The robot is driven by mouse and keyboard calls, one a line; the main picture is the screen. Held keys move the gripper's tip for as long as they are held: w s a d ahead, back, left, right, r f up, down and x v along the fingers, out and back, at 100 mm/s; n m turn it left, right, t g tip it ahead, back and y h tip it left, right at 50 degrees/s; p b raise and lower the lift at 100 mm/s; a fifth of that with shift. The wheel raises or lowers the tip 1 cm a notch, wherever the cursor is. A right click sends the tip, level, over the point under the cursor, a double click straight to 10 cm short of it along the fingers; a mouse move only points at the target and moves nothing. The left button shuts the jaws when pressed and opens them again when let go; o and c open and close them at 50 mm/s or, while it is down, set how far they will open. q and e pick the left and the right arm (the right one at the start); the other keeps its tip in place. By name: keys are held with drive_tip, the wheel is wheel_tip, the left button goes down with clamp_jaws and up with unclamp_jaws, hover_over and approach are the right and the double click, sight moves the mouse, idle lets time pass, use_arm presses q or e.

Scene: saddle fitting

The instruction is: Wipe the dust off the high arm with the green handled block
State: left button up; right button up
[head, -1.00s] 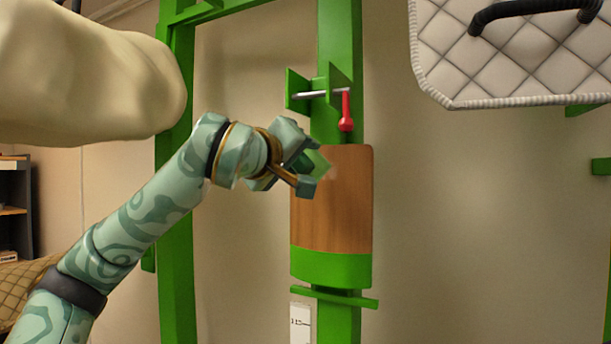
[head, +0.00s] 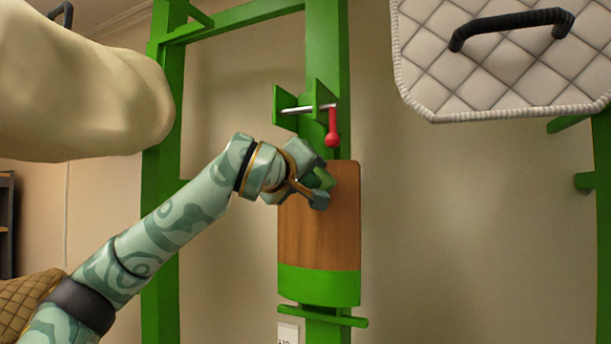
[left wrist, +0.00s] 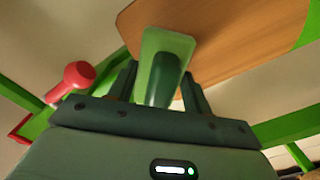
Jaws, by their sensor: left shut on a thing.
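My left gripper (head: 317,190) is shut on the handle of the green block (head: 322,177). It holds the block at the upper left of the wooden face of the high arm (head: 325,232), which has a green lower band and is on a green post. In the left wrist view the block (left wrist: 168,45) has its pale green plate toward the wood (left wrist: 225,35), and its darker handle is between the fingers. I cannot tell whether the plate touches the wood. I make out no dust now; the gripper hides part of the face. My right gripper is not in view.
A red-knobbed lever (head: 332,130) on a metal pin hangs just above the wooden face. A quilted white pad with a black handle (head: 510,25) is at the upper right. A large cream form (head: 85,95) fills the upper left. Green posts stand at both sides.

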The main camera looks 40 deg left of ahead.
use_arm(q)
drive_tip(key=shift+x, duration=1)
idle(0.3)
wheel_tip(320, 180, down, 4)
drive_tip(key=b, duration=0.3)
drive_tip(key=shift+f, duration=0.15)
wheel_tip(320, 180, up, 5)
drive_tip(key=p, duration=0.3)
drive_tip(key=shift+s+f+p, duration=0.1)
drive_tip(key=shift+f+p, duration=0.1)
drive_tip(key=shift+p, duration=0.15)
drive_tip(key=shift+f, duration=0.1)
drive_tip(key=shift+s+d, duration=0.1)
drive_tip(key=shift+s, duration=0.05)
drive_tip(key=v, duration=0.5)
drive_tip(key=shift+s+d+b, duration=0.1)
drive_tip(key=shift+s+b, duration=0.2)
